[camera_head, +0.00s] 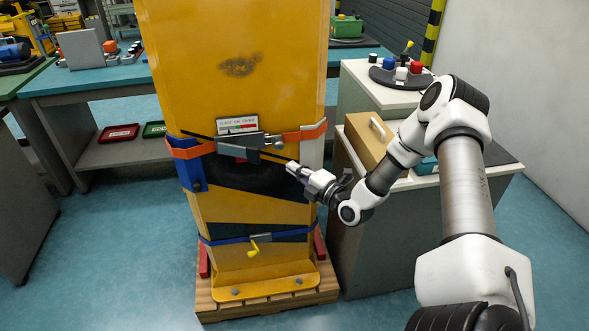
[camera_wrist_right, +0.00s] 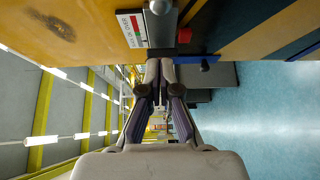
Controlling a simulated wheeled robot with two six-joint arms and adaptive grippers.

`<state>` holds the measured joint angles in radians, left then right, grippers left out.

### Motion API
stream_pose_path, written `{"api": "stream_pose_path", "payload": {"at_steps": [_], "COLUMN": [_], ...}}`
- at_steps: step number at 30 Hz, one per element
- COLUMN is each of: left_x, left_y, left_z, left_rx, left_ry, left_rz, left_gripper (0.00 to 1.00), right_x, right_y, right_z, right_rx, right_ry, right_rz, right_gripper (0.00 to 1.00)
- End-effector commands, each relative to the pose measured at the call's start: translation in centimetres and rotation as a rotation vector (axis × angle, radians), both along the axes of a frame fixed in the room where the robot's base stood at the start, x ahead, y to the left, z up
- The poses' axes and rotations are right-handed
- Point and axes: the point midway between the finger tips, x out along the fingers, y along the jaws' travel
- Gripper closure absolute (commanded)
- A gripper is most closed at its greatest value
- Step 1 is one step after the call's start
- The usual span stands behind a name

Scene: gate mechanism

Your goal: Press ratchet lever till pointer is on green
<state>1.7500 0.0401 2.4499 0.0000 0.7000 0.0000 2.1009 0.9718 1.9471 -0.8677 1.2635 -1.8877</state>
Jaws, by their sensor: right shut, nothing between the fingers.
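The ratchet (camera_head: 240,147) is a grey metal body on the orange strap around a tall yellow column. A dark, thin lever (camera_head: 274,157) slants down to the right from it. Above it, a white gauge plate (camera_head: 237,126) carries red and green bands; I cannot make out where its pointer stands. The plate also shows in the right wrist view (camera_wrist_right: 131,28). My right gripper (camera_head: 291,167) is shut and empty at the lever's right end; whether they touch is unclear. In the right wrist view its fingertips (camera_wrist_right: 160,66) are together, close to the column face. My left gripper is not in view.
The yellow column (camera_head: 235,45) stands on a wooden pallet (camera_head: 270,300). A blue strap (camera_head: 252,238) with a yellow handle wraps it lower down. A grey cabinet (camera_head: 375,245) stands to the right beneath my right arm. Blue floor is free at the left.

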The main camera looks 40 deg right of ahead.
Motion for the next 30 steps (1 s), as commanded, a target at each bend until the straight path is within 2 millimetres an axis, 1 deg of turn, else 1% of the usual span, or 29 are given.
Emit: {"api": "stream_pose_path", "payload": {"at_steps": [11, 13, 15, 17, 20, 21, 23, 24, 27, 30], "left_x": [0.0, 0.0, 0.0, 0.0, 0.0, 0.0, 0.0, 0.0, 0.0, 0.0], "left_y": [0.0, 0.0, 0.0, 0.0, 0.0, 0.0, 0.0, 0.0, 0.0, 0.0], "left_z": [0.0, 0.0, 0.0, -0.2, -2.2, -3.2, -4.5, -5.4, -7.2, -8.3], "left_rx": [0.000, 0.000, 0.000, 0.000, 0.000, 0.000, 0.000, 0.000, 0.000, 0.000], "left_ry": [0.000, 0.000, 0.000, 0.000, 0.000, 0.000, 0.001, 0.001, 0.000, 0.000], "left_rz": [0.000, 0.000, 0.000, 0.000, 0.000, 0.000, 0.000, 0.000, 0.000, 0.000], "left_gripper": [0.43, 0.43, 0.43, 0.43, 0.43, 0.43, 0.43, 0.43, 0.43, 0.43], "right_x": [0.0, -0.1, -0.7, -1.0, -1.3, -1.5, -1.8, -2.0, -2.4, -2.1], "right_y": [-0.1, -0.8, -1.8, -1.7, 0.5, 1.8, 3.9, 5.3, 8.6, 11.5], "right_z": [0.2, 0.6, 0.8, 1.0, 0.4, 0.2, -0.1, -0.3, -0.7, -0.9], "right_rx": [0.008, 0.034, 0.089, 0.136, 0.184, 0.184, 0.162, 0.138, 0.068, 0.020], "right_ry": [-0.008, -0.030, -0.043, -0.047, -0.041, -0.035, -0.023, -0.015, 0.004, 0.012], "right_rz": [-0.003, -0.044, -0.123, -0.192, -0.296, -0.329, -0.362, -0.373, -0.362, -0.306], "right_gripper": [1.00, 1.00, 1.00, 1.00, 1.00, 1.00, 1.00, 1.00, 1.00, 1.00]}}
